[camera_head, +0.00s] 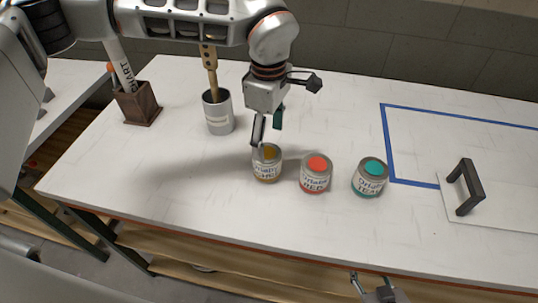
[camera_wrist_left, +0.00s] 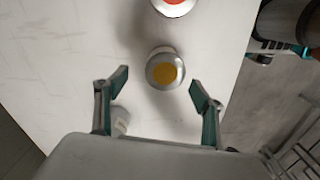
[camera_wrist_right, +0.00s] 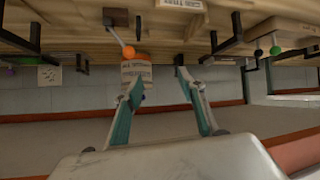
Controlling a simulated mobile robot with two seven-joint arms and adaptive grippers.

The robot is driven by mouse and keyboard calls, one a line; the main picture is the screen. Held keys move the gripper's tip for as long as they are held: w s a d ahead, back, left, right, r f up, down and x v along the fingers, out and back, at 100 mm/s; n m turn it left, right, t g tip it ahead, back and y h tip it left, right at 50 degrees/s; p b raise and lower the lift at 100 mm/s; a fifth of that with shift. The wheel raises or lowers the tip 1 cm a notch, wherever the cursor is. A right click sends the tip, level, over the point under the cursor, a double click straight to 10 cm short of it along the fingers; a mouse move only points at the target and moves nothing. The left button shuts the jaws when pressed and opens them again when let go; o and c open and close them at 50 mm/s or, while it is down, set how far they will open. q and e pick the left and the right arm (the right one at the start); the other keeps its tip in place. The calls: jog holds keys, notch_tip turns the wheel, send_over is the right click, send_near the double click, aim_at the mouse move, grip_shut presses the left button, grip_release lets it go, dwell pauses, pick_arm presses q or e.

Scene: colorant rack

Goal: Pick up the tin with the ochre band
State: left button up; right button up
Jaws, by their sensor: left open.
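The tin with the ochre band (camera_head: 267,167) stands upright on the white table, leftmost in a row of 3 tins. Its ochre lid spot shows from above in the left wrist view (camera_wrist_left: 165,71). My left gripper (camera_head: 268,134) is open just above and behind this tin in the head view. In the left wrist view the tin lies ahead of and between the two open fingers, touching neither. My right gripper (camera_wrist_right: 157,82) is open and empty, low in front of the table edge. Only its tip shows at the bottom of the head view.
A red tin (camera_head: 315,174) and a teal tin (camera_head: 369,178) stand right of the ochre one. A grey pot (camera_head: 218,115) and a brown holder (camera_head: 138,104) stand behind left. A black handle (camera_head: 466,187) on a white board is at right, near a blue-taped outline (camera_head: 386,140).

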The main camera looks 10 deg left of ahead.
aim_at(267, 153)
pick_arm(q)
jog(key=shift+s+f, duration=0.4)
jog(key=shift+f, duration=0.45)
notch_tip(267, 153, down, 4)
jog(key=shift+s+f+p, duration=0.15)
jog(key=shift+f+p, duration=0.05)
jog(key=shift+p, duration=0.3)
jog(key=shift+f, duration=0.3)
jog(key=c, duration=1.3)
pick_arm(e)
jog(key=shift+s+r, duration=0.35)
jog(key=shift+s, duration=0.2)
